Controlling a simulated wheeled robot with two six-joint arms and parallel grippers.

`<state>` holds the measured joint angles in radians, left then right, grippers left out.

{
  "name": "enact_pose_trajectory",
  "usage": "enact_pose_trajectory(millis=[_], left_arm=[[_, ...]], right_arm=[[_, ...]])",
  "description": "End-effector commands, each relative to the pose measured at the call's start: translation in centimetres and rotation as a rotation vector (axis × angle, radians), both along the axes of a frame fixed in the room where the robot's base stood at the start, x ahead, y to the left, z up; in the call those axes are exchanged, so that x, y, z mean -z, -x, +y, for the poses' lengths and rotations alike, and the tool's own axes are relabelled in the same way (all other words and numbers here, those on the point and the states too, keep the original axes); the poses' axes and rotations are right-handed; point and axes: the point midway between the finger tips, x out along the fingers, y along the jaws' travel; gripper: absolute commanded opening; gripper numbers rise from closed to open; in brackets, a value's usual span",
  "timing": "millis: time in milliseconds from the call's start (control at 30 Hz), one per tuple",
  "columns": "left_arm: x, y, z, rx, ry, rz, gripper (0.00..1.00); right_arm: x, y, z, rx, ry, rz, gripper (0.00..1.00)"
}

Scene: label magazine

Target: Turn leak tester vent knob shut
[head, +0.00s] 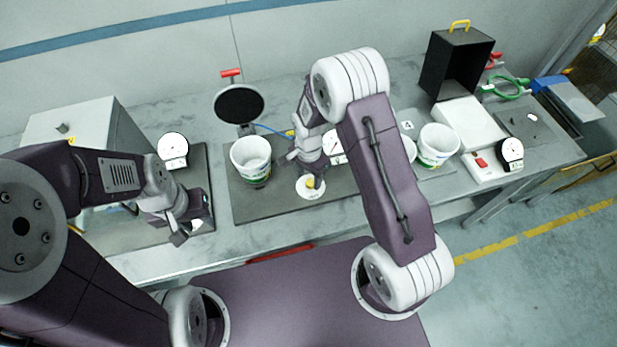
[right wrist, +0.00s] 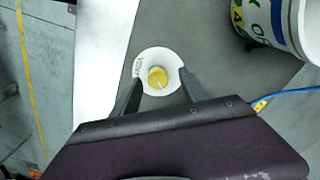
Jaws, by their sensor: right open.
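The yellow vent knob (head: 310,182) stands at the middle of a round white plate (head: 304,192) on the dark mat. In the right wrist view the knob (right wrist: 158,77) has a pale pointer line, and the plate (right wrist: 158,55) bears small lettering too small to read surely. My right gripper (right wrist: 160,78) is open, one finger on each side of the knob, with gaps showing; it holds nothing. In the head view my right arm hides part of the tester behind the knob. My left gripper (head: 181,236) hangs at the table's front left, away from the knob; its jaw opening is unclear.
A white tub (head: 250,158) stands left of the knob, below a raised black disc (head: 239,103). Another tub (head: 437,145) stands to the right. A dial gauge (head: 173,146) is at left, another (head: 511,150) at right. A blue hose (right wrist: 290,92) runs near my right gripper.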

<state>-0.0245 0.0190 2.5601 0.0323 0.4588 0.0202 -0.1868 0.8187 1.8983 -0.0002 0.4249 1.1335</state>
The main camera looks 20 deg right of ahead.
Motion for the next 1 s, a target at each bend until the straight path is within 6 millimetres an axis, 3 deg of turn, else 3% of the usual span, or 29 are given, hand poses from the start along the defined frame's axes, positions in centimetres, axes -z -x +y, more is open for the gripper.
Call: enact_pose_trajectory(millis=[167,400,467,600,1000], left_arm=[[-0.5,0.0,0.0,0.000,0.000,0.000,0.36],[-0.4,0.0,0.0,0.000,0.000,0.000,0.36],[-0.4,0.0,0.0,0.000,0.000,0.000,0.36],[-0.4,0.0,0.0,0.000,0.000,0.000,0.36],[-0.2,0.0,0.0,0.000,0.000,0.000,0.36]], right_arm=[[1.7,0.0,0.0,0.001,0.000,0.000,0.52],[1.9,-0.1,0.0,0.000,0.000,-0.002,0.52],[1.8,-0.1,0.0,0.000,0.000,-0.002,0.38],[1.8,-0.1,0.0,0.001,0.000,-0.002,0.00],[1.8,-0.1,-0.1,-0.068,0.000,-0.002,0.00]])
